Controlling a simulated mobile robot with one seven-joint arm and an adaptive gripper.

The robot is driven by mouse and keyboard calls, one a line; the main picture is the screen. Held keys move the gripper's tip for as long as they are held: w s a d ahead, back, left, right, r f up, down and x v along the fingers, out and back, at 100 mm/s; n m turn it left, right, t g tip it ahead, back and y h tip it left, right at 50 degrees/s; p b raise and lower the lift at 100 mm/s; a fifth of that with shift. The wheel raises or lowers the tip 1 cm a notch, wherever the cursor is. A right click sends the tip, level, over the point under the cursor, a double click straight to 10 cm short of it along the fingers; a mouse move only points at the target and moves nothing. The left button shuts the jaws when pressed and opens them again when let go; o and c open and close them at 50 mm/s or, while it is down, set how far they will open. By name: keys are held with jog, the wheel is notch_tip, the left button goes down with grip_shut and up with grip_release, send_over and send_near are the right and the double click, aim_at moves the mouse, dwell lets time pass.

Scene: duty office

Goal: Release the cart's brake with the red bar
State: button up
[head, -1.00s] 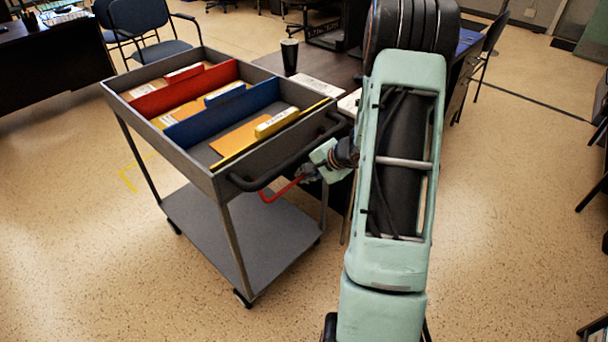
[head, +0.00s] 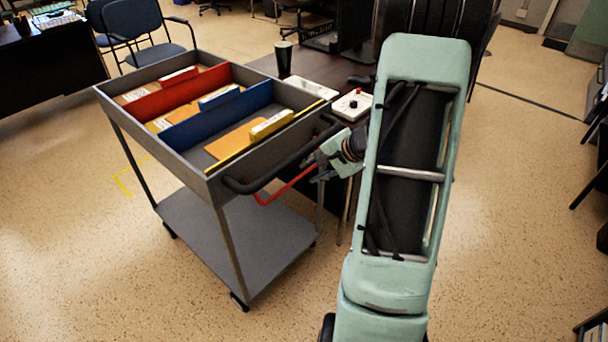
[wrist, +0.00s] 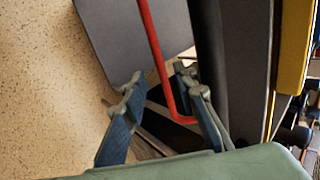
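The grey cart (head: 185,165) stands left of my arm, with a black push handle (head: 270,172) along its near right side. The red bar (head: 290,187) is a thin bent rod just below that handle. In the wrist view the red bar (wrist: 157,50) runs down from the top edge and bends right near the right finger. My gripper (head: 318,168) is at the bar's right end in the head view. In the wrist view my gripper (wrist: 160,105) is open, with the bar between its spread fingers, closer to the right one. I cannot tell whether it touches.
The cart's top tray holds folders between red and blue dividers (head: 225,115). A dark desk (head: 315,68) behind the cart bears a black cup (head: 283,58) and a white box with a red button (head: 352,104). Open floor (head: 520,200) lies to the right.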

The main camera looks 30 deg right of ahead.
jog(key=shift+v, duration=2.1)
jog(key=shift+c, duration=0.7)
